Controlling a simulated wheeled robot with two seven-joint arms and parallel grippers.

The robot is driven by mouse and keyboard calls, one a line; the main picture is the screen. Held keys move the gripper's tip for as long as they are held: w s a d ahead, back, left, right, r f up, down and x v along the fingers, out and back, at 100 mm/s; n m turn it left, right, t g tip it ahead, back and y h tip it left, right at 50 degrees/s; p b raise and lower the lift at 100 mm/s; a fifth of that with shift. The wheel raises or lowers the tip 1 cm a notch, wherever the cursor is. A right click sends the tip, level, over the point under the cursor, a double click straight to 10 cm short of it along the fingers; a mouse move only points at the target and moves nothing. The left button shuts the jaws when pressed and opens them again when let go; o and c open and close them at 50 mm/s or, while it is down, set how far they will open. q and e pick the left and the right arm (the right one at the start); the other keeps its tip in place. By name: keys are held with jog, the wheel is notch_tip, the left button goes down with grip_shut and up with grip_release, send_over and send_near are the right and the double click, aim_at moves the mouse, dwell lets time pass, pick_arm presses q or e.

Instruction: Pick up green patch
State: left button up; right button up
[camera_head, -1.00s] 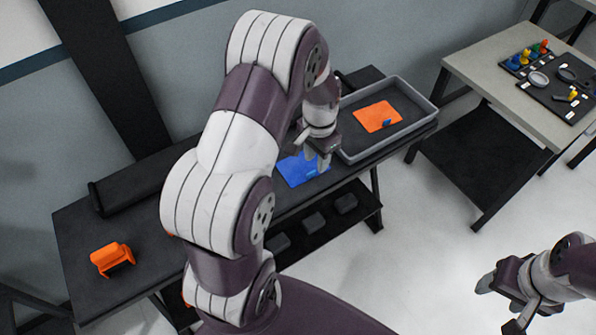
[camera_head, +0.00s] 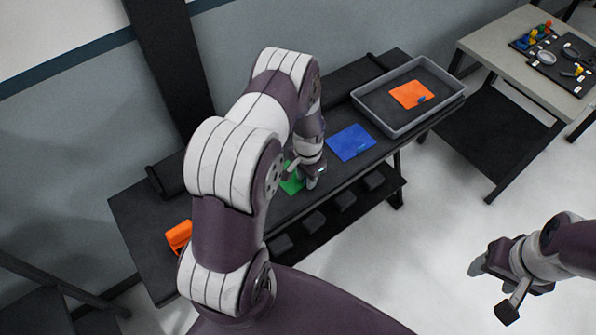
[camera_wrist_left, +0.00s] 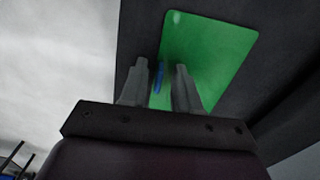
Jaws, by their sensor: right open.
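The green patch (camera_head: 292,184) lies flat on the dark bench, mostly hidden behind my left arm in the head view. In the left wrist view the green patch (camera_wrist_left: 208,52) shows almost whole, with a small blue tab (camera_wrist_left: 158,78) at its edge. My left gripper (camera_head: 311,181) is over the patch's near edge. Its two fingers (camera_wrist_left: 161,82) are apart with the blue tab seen between them; whether they touch it I cannot tell. My right gripper (camera_head: 492,284) is open and empty over the floor at the right.
A blue patch (camera_head: 351,142) lies right of the green one on the bench. A grey tray (camera_head: 383,127) holds an orange patch (camera_head: 411,95). An orange object (camera_head: 179,237) sits at the bench's left end. A side table (camera_head: 487,43) stands at far right.

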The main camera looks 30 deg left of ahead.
pick_arm(q)
jog(key=shift+s, duration=0.1)
grip_shut()
